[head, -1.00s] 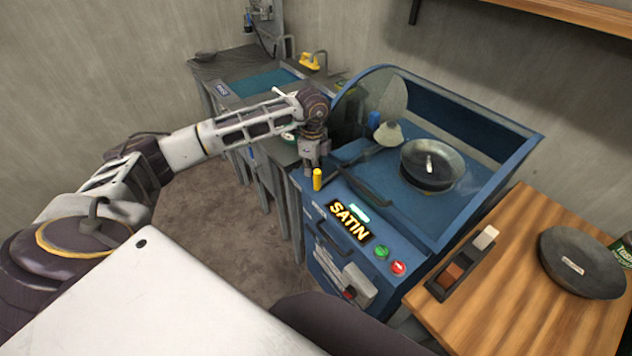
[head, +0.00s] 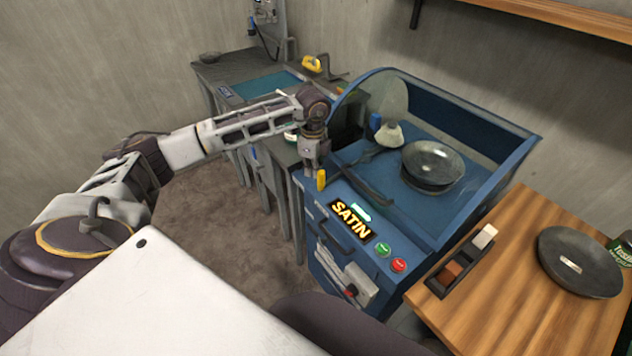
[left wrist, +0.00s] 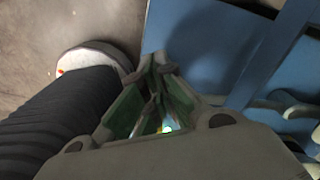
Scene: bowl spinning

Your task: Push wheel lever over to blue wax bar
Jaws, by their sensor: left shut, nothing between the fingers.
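The blue machine (head: 405,215) carries a lit SATIN sign. A yellow knob (head: 321,180), perhaps the lever's grip, stands upright at its left front corner. A pale conical wheel head (head: 389,134) sits on a dark arm behind it. A small blue block (head: 375,120), possibly the blue wax bar, stands just behind the head. A grey bowl (head: 433,163) sits on the machine's deck. My left gripper (head: 311,171) is shut and empty, pointing down just left of the knob; I cannot tell whether they touch. The left wrist view shows its closed fingers (left wrist: 152,68) above the machine's edge.
A dark bar (head: 365,188) lies across the machine's front left. Green (head: 383,250) and red (head: 399,265) buttons are on the front. A wooden table (head: 520,300) at right holds a dark bowl (head: 580,262) and a holder with brown and white bars (head: 468,261).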

